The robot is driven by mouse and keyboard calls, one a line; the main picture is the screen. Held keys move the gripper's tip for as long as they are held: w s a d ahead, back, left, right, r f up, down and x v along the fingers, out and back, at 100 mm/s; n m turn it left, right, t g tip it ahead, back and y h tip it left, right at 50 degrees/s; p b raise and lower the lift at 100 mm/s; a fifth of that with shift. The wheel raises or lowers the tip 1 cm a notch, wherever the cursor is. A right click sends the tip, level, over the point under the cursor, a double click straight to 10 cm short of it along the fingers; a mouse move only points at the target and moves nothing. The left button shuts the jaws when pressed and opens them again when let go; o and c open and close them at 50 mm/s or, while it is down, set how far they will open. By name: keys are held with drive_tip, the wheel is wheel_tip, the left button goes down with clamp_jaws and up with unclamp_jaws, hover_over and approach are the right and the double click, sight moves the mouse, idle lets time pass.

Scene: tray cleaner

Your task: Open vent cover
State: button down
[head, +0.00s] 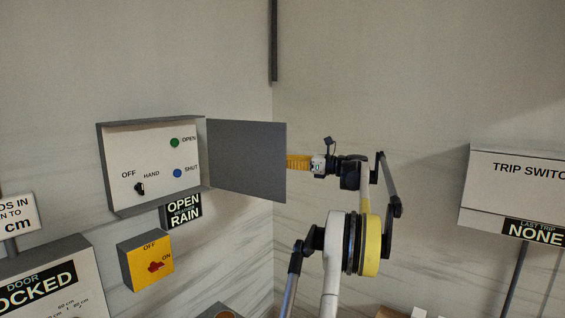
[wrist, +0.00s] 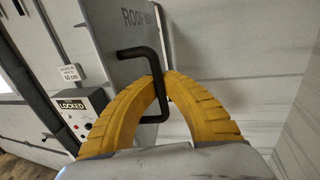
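The vent cover (head: 246,160) is a flat grey panel, swung out from the right side of a wall control box (head: 150,182). The box's face shows, with a green OPEN button (head: 175,143), a blue SHUT button (head: 178,173) and an OFF/HAND switch (head: 140,188). In the wrist view the cover (wrist: 112,75) bears partly hidden lettering starting "ROOF" and a black bent handle (wrist: 135,51). My gripper (wrist: 161,78) has its yellow fingertips closed around the handle's upright bar. In the head view my gripper (head: 299,162) is at the cover's right edge, its tips hidden behind the panel.
A yellow OFF/ON switch box (head: 132,268) and an "OPEN RAIN" sign (head: 182,211) sit below the control box. A door panel reading LOCKED (head: 60,285) is at lower left. A trip switch box (head: 510,185) hangs on the right wall. Wall between is bare.

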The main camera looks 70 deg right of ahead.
drive_tip(key=shift+s, duration=0.15)
drive_tip(key=c, duration=1.5)
unclamp_jaws()
drive_tip(key=shift+s, duration=0.15)
drive_tip(key=s, duration=1.2)
drive_tip(key=shift+s+d, duration=0.2)
drive_tip(key=shift+d, duration=0.15)
